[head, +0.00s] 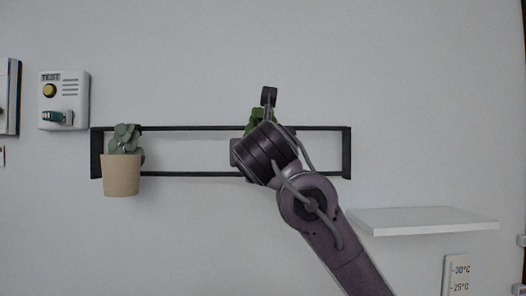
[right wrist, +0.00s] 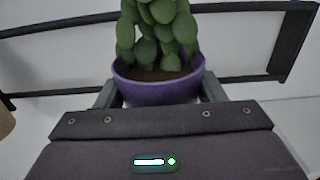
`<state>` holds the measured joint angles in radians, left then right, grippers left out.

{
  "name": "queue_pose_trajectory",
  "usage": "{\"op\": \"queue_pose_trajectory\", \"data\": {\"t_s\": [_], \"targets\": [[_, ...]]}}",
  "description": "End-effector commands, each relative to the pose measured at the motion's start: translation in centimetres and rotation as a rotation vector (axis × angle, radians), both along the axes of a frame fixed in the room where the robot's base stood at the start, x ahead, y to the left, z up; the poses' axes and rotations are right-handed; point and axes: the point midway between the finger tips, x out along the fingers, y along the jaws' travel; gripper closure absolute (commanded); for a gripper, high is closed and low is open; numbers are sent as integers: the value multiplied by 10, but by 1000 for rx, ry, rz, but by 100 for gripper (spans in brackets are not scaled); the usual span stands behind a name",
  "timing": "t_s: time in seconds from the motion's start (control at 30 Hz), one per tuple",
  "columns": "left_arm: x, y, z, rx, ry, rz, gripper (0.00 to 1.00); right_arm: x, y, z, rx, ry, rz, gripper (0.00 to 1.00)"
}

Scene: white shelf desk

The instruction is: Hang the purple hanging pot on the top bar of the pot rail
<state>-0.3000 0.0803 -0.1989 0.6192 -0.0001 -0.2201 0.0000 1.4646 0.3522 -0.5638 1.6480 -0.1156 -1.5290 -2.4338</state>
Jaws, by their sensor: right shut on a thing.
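The purple hanging pot (right wrist: 158,92) with a green leafy plant (right wrist: 158,35) is upright between the two fingers of my right gripper (right wrist: 160,88), which is shut on it. In the head view my right arm hides the pot, and only some green leaves (head: 257,117) show above the wrist, in front of the top bar. The black pot rail (head: 200,128) is on the wall, with a top and a lower bar; it also shows behind the pot in the right wrist view (right wrist: 75,22). Whether the pot touches the top bar is hidden. My left gripper is not in view.
A beige pot (head: 121,177) with a plant hangs at the rail's left end. A white shelf (head: 425,220) is at the lower right. A white wall box (head: 64,100) with a yellow button is at the left. The rail's right part is free.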

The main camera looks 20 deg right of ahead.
Motion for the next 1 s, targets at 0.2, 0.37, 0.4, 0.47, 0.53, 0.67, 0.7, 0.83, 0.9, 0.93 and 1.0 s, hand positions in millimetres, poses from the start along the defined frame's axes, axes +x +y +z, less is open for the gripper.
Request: {"op": "queue_pose_trajectory", "data": {"t_s": [0.2, 0.37, 0.4, 0.47, 0.53, 0.67, 0.7, 0.83, 0.9, 0.93, 1.0], "targets": [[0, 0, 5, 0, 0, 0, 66, 16, -5, 2, 2, -2, 0, 74], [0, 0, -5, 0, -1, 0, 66, 19, -6, -11, 1, -2, 0, 80], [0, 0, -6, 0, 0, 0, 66, 19, -6, -14, 1, -2, 0, 80], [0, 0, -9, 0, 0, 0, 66, 18, -6, -17, 1, -2, 0, 80], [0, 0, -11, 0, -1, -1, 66, 18, -6, -20, 0, -2, 0, 80], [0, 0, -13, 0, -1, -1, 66, 18, -6, -24, 1, -1, 0, 80], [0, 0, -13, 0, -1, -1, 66, 18, -6, -25, 2, -2, 0, 80], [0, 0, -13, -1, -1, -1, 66, 19, -6, -26, 2, -2, -1, 80], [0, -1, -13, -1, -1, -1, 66, 19, -6, -26, 2, -2, -1, 80], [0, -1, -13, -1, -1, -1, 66, 19, -6, -26, 2, -2, -1, 80], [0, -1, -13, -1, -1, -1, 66, 19, -6, -26, 2, -1, -1, 80]]}}
